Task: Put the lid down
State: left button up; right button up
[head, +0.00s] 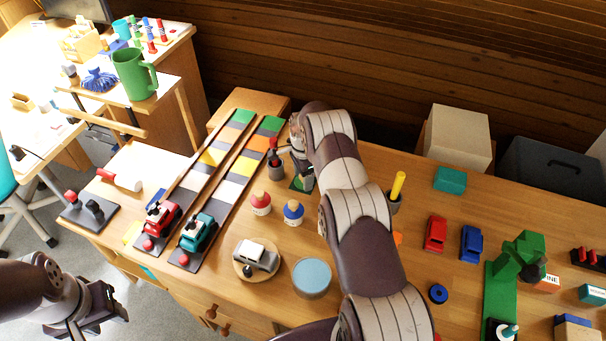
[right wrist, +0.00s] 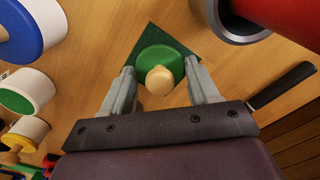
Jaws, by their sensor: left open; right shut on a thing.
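A round green lid (right wrist: 160,65) with a pale wooden knob shows in the right wrist view, between the fingers of my right gripper (right wrist: 160,75). The gripper is shut on it. Behind the lid is a dark green square mat (right wrist: 150,38); the lid overlaps it, and I cannot tell whether they touch. In the head view the mat (head: 296,187) is partly hidden by my right gripper (head: 298,165), and the lid cannot be made out clearly. My left gripper (head: 112,308) is open and empty at the lower left, away from the bench top.
A dark holder with a red item (head: 276,160) stands just left of my right gripper. A red-topped jar (head: 260,203) and a blue-topped jar (head: 293,212) stand in front. Two striped tracks with a red car (head: 162,216) and teal car (head: 198,232) lie left.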

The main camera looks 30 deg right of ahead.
jog(key=shift+r, duration=0.1)
jog(key=shift+f+b, duration=0.3)
jog(key=shift+b, duration=0.05)
jog(key=o, duration=1)
jog(key=shift+r, duration=0.1)
